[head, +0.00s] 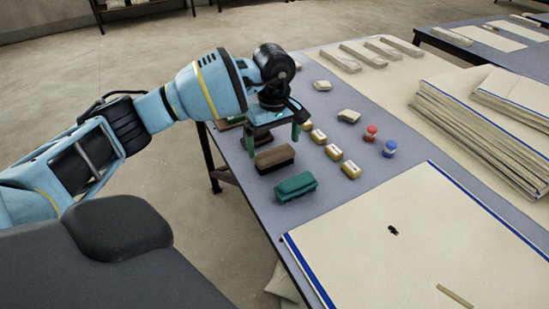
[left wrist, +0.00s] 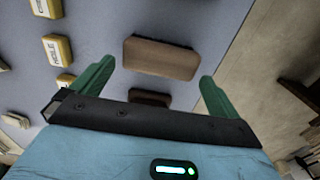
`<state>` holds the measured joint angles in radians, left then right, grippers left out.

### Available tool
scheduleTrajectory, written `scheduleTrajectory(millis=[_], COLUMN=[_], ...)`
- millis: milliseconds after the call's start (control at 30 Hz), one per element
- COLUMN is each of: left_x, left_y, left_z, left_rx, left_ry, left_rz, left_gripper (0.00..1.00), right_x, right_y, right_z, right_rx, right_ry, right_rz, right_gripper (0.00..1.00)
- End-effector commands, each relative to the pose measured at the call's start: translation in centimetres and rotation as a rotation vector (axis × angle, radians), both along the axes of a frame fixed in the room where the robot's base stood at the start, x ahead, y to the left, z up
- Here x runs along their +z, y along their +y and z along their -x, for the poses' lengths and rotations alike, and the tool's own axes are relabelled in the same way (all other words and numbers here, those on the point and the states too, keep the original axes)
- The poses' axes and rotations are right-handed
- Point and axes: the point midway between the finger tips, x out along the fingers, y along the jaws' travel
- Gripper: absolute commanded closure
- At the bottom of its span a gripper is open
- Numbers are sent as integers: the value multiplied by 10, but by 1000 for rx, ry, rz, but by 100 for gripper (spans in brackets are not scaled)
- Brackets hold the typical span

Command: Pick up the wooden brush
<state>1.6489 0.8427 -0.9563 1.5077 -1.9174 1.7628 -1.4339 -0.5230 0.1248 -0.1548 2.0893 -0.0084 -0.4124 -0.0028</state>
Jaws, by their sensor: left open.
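A brown wooden brush (head: 275,159) lies on the table near its left edge. It also shows in the left wrist view (left wrist: 162,57), lying crosswise ahead of the gap between my fingers. A second, darker brown block (left wrist: 150,97) lies behind it, partly hidden by my gripper. My left gripper (head: 273,140) is open and empty, pointing down above the brush. Its green fingers (left wrist: 154,85) are spread wider than the brush is long and appear not to touch it. My right gripper is not in view.
A green brush-like block (head: 296,186) lies just in front of the brown brush. Several yellow labelled blocks (head: 334,152) and red (head: 371,133) and blue (head: 390,148) capped jars stand to the right. A large cloth sheet (head: 400,235) covers the table's front.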

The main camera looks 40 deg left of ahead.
Motion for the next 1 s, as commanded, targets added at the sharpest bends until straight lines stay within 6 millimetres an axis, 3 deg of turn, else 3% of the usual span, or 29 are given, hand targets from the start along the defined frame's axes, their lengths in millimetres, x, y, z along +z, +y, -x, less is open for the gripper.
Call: scheduleTrajectory(millis=[300, 533, 767, 1000], left_x=[-41, -43, -43, -43], left_y=[-5, -4, -4, -4], left_z=[3, 3, 3, 3], left_rx=[0, -1, -1, 0], left_ry=[1, 0, 0, 0], left_rz=[1, 0, 0, 0], left_gripper=[0, 0, 29, 29], right_x=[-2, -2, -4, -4], right_y=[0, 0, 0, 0], right_z=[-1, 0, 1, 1], right_rx=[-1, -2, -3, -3], right_ry=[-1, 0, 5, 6], right_rz=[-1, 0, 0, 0], right_gripper=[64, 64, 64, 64])
